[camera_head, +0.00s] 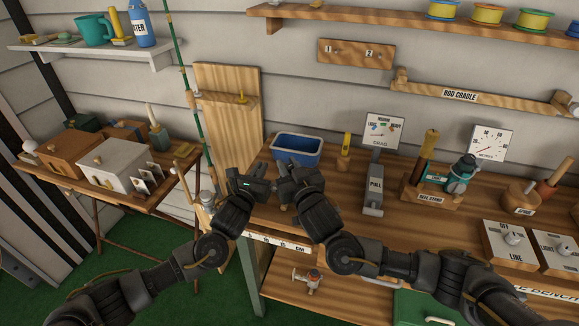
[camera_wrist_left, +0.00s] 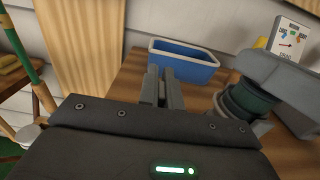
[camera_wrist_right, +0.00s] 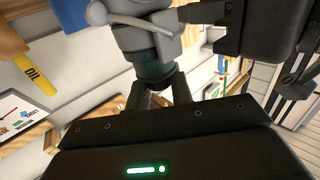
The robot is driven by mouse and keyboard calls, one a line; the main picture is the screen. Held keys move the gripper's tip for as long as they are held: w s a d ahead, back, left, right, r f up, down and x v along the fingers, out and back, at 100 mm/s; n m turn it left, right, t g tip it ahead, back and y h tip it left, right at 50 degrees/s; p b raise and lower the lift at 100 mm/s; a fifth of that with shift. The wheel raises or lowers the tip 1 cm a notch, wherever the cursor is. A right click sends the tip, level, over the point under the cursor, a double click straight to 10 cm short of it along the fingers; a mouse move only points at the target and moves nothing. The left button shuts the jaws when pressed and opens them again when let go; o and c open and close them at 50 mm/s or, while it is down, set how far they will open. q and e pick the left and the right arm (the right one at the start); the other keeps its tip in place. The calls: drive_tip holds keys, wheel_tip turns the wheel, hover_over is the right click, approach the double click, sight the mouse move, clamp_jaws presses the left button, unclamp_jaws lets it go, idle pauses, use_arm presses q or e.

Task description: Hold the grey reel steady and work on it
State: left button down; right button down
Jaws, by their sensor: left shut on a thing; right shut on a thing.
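The grey reel (camera_wrist_right: 150,35) shows close up in the right wrist view, with a pale handle arm (camera_wrist_right: 120,22) and a dark green section below its body. My right gripper (camera_head: 285,186) is shut on the reel; its fingers (camera_wrist_right: 158,92) are on either side just under the green section. My left gripper (camera_head: 268,187) faces it at the bench's left end. In the left wrist view its fingers (camera_wrist_left: 163,85) are close together; the part they hold is hard to make out. The green section (camera_wrist_left: 243,100) shows there to the right. In the head view my grippers mostly hide the reel.
A blue bin (camera_head: 297,148) stands just behind the grippers on the bench. A PULL scale (camera_head: 375,190), a drag gauge (camera_head: 383,131) and a reel stand (camera_head: 430,199) are to the right. A side table (camera_head: 88,198) with boxes is at left. The bench front centre looks clear.

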drive_tip(key=shift+y, duration=0.3)
use_arm(q)
drive_tip(key=shift+d, duration=0.1)
use_arm(e)
drive_tip(key=n+g+y, duration=0.1)
drive_tip(key=y, duration=0.1)
drive_tip(key=n+g+y, duration=0.1)
drive_tip(key=n+y, duration=0.1)
drive_tip(key=shift+w+d+r+n+g, duration=0.1)
drive_tip(key=shift+d+n+g, duration=0.05)
drive_tip(key=shift+n+g, duration=0.2)
drive_tip(key=shift+n+g+y, duration=1.75)
drive_tip(key=shift+g+y, duration=0.35)
drive_tip(key=shift+g, duration=0.05)
use_arm(q)
drive_tip(key=shift+f, duration=0.1)
use_arm(e)
drive_tip(key=c, duration=1.3)
unclamp_jaws()
drive_tip(key=shift+o, duration=0.2)
